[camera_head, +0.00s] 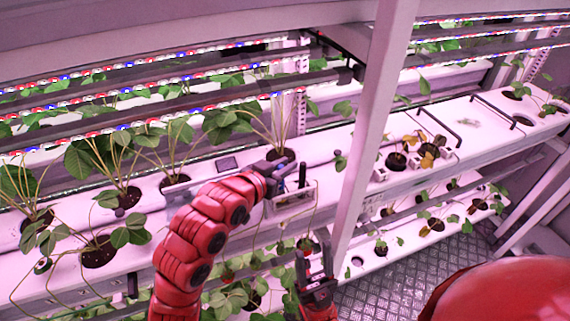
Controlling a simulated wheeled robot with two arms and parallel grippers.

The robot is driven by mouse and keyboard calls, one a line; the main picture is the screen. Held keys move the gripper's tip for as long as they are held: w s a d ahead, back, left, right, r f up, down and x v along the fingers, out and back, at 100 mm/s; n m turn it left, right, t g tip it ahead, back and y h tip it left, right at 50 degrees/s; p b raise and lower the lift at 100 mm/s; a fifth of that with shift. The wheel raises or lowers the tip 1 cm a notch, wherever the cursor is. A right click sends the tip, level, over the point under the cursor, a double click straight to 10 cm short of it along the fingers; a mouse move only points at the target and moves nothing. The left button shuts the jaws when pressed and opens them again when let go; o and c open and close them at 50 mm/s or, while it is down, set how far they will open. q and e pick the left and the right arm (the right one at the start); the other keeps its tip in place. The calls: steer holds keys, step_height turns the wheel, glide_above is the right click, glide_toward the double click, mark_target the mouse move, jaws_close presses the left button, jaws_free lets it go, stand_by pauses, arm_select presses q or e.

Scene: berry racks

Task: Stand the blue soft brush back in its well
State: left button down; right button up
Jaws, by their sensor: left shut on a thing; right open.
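My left gripper (283,169) is at the clear-walled tool holder (293,202) on the front edge of the white shelf. It is shut on a small dark thing, likely the blue soft brush, which my fingers mostly hide; its colour and tilt cannot be told. A dark upright stick (302,174) stands at the holder, just right of the fingers. I cannot tell whether the held thing is in a well or above it. My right gripper (317,262) is open and empty, lower down, in front of the lower shelf.
Potted strawberry plants (124,196) line the white shelf (215,172) on the left. A white post (372,120) rises just right of the holder. Withered plants (398,160) sit beyond it. LED bars (150,118) run above the plants. The grated floor (400,290) is at lower right.

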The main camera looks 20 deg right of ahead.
arm_select(q)
steer(key=shift+f, duration=0.4)
steer(key=shift+c, duration=1.7)
jaws_free()
steer(key=shift+r, duration=0.1)
step_height(320, 180, up, 6)
steer(key=shift+f, duration=0.1)
